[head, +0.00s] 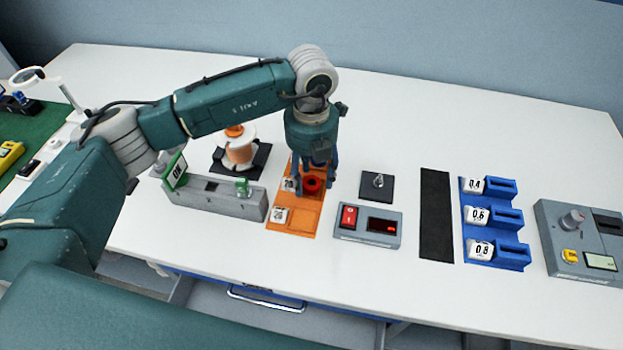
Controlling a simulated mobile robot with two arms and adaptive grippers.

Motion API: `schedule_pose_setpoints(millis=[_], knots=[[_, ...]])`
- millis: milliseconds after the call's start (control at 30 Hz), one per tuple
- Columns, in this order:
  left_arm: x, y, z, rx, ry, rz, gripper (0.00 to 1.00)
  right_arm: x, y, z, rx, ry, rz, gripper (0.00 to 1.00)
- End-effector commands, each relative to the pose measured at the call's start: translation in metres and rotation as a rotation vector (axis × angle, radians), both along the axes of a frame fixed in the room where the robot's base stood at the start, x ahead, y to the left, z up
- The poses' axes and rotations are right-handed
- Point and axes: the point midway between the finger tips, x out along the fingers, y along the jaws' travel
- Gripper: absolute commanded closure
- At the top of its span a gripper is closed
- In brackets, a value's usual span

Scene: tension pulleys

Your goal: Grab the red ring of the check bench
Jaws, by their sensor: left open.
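The red ring (312,184) sits low between the fingers of my left gripper (316,190), above or on an orange mat (283,241). My left gripper points down and is open, with a finger on each side of the ring. I cannot tell whether the fingers touch it. The gripper and wrist hide the back part of the mat. My right gripper is not in view.
To the left stand a grey block with a green sign (215,197) and a copper spool (238,152). To the right are a grey box with a red switch (368,226), a black strip (436,215) and blue holders (508,219). The white table (450,120) is clear behind.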

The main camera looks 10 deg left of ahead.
Motion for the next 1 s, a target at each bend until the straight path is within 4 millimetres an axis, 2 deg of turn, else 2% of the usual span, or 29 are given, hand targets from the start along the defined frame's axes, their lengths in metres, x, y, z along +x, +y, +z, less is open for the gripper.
schedule_pose_setpoints(millis=[100,300,500,567,833,1000], knots=[[0.000,0.000,-0.007,-0.001,0.000,0.000,0.48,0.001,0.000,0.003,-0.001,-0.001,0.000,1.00],[0.000,-0.001,-0.008,-0.001,-0.001,0.000,0.48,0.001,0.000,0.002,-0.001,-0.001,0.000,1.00],[0.000,-0.001,-0.008,-0.001,-0.001,-0.001,0.88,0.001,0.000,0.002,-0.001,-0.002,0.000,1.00],[0.000,-0.001,-0.008,-0.001,-0.001,-0.001,0.98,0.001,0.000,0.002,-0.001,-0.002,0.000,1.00],[0.000,-0.001,-0.006,-0.001,-0.001,-0.001,0.98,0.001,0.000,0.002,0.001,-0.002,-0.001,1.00],[0.001,-0.001,0.002,-0.002,-0.004,-0.001,0.98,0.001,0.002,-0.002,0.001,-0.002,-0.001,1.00]])
